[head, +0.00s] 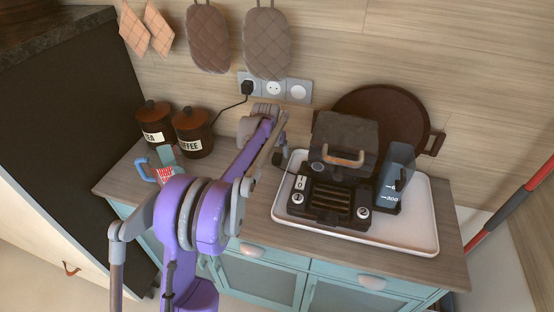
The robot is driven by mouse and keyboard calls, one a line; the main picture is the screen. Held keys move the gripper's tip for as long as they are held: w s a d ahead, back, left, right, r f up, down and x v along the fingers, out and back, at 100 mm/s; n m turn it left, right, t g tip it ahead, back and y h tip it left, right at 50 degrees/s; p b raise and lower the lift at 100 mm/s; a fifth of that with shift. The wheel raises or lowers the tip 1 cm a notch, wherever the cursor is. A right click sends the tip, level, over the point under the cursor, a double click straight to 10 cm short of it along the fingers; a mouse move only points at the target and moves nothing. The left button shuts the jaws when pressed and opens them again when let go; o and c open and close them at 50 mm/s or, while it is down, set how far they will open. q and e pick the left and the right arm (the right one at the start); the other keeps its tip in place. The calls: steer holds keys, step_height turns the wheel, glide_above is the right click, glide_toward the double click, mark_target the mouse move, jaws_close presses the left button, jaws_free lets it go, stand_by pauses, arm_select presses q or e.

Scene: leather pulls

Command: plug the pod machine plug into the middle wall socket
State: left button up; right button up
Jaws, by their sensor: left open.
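The wall socket strip has a middle socket (273,89), which is empty. A black plug (247,88) sits in the left socket, its cord running down to the left behind the coffee canister. The pod machine (336,172), dark with a lid and a copper handle, stands on a white tray (425,235). My left gripper (268,114) is at the back of the counter, below the sockets and left of the machine. It is open; its fingertips are hard to make out. I cannot make out the pod machine's own plug. My right gripper is out of view.
Tea (155,124) and coffee (193,135) canisters stand left of my arm, with a blue-handled mug (163,172) in front. A water tank (396,175) and a round dark tray (385,112) are at the right. Oven mitts (267,44) hang just above the sockets.

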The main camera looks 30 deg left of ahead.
mark_target(277, 155)
arm_select(q)
steer(key=x, duration=0.4)
steer(key=shift+w+f, duration=0.3)
steer(key=shift+s, duration=0.1)
jaws_close()
